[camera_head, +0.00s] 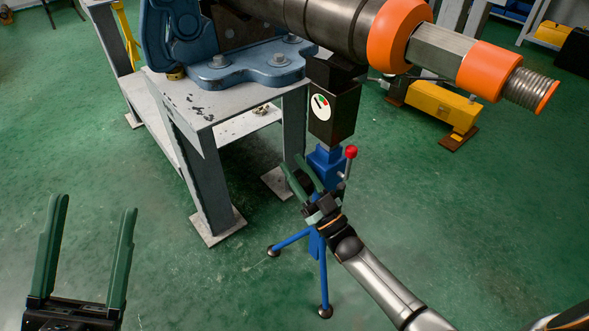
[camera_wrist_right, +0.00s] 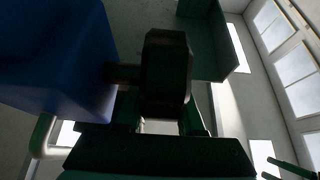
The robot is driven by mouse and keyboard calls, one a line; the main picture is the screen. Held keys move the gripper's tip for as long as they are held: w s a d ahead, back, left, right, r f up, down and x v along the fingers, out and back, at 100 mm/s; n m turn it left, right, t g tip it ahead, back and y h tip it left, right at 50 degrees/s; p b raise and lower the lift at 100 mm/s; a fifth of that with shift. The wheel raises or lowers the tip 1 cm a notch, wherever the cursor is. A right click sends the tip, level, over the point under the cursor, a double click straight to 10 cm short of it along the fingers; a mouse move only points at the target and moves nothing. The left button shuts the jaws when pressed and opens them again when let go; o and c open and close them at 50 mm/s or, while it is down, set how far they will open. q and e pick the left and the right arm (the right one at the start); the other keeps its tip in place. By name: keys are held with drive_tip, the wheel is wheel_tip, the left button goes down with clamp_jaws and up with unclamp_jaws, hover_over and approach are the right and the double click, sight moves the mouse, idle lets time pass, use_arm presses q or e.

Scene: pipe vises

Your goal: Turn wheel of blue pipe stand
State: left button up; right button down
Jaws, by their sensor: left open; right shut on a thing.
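The blue pipe stand (camera_head: 325,160) stands on tripod legs beside the workbench, under the dark pipe. Its wheel (camera_wrist_right: 167,75) is a dark, thick knob on a short shaft out of the blue body (camera_wrist_right: 55,60) in the right wrist view. My right gripper (camera_head: 293,165) is at the left side of the stand and shut on the wheel, one finger on each side of it. The fingers partly hide the wheel in the head view. My left gripper (camera_head: 94,205) is open and empty over the floor at the lower left, far from the stand.
A grey workbench (camera_head: 204,140) with a blue vise (camera_head: 245,65) stands at the upper left. The pipe with orange collars (camera_head: 398,30) reaches right above the stand. A lever with a red ball (camera_head: 351,152) rises from the stand. A yellow block (camera_head: 440,105) lies behind. The floor at right is clear.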

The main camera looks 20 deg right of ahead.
drive_tip(key=shift+s+t, duration=0.15)
drive_tip(key=shift+t, duration=0.25)
drive_tip(key=c, duration=0.5)
unclamp_jaws()
drive_tip(key=shift+s+d, duration=0.1)
drive_tip(key=p+v, duration=0.1)
drive_tip(key=v, duration=1.1)
drive_tip(key=shift+d+f, duration=0.1)
drive_tip(key=shift+f, duration=0.05)
